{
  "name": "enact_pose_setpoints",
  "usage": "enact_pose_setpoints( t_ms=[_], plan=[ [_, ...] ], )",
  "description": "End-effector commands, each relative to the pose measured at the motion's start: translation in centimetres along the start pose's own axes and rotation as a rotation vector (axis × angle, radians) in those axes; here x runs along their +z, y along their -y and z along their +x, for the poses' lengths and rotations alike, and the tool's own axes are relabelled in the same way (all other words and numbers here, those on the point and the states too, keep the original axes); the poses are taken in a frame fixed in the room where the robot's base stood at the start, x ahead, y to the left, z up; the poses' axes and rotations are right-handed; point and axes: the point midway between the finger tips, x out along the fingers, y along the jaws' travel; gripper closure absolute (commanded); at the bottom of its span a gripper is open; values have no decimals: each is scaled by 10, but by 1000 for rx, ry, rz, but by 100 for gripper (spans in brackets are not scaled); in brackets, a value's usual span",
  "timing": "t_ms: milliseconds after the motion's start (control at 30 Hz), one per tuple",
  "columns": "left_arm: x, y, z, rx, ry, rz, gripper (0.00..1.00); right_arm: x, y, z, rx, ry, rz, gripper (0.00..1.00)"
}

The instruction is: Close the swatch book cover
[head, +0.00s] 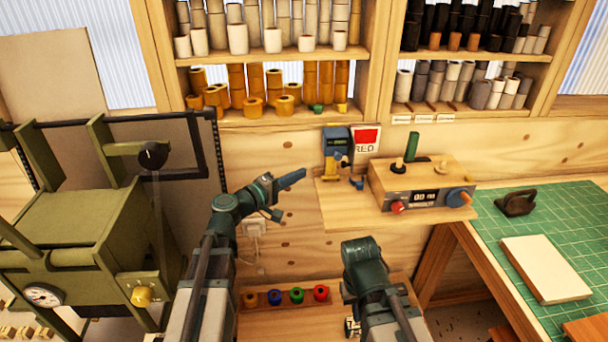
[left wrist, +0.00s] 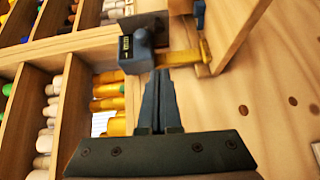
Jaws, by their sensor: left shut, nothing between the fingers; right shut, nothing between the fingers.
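A cream, flat, book-like block (head: 545,268) lies on the green cutting mat at the right. It may be the swatch book, but I cannot make out a cover or whether it is open. My left gripper (head: 303,173) is shut and empty, in front of the wooden wall and well left of the block. In the left wrist view its blue fingers (left wrist: 160,75) are together, pointing towards a blue device with a small display (left wrist: 137,50). My right arm reaches in at the bottom middle; its gripper fingers are hidden.
A small wall shelf holds a control box (head: 420,190) with knobs, beside the blue device (head: 335,145) and a RED card (head: 366,139). An olive machine (head: 70,225) fills the left. Shelves of rolls stand behind. A dark handled object (head: 516,203) sits on the green mat (head: 560,215).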

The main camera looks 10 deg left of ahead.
Motion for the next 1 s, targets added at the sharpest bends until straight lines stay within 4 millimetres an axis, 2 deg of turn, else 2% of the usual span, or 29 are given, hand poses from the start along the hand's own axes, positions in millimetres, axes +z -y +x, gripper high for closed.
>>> enact_pose_setpoints(
  t_ms=[100,367,433,600,1000],
  plan=[
    [-1,1,29,0,4,0,100,0,0,2,0,0,0,100],
    [-1,1,79,-1,2,0,100,0,0,4,0,0,0,100],
    [10,1,85,-1,5,0,100,0,0,4,0,0,0,100],
    [22,1,98,-1,2,0,100,0,0,5,0,0,0,100],
    [29,0,104,-1,1,0,100,0,0,5,0,0,0,100]
  ],
)
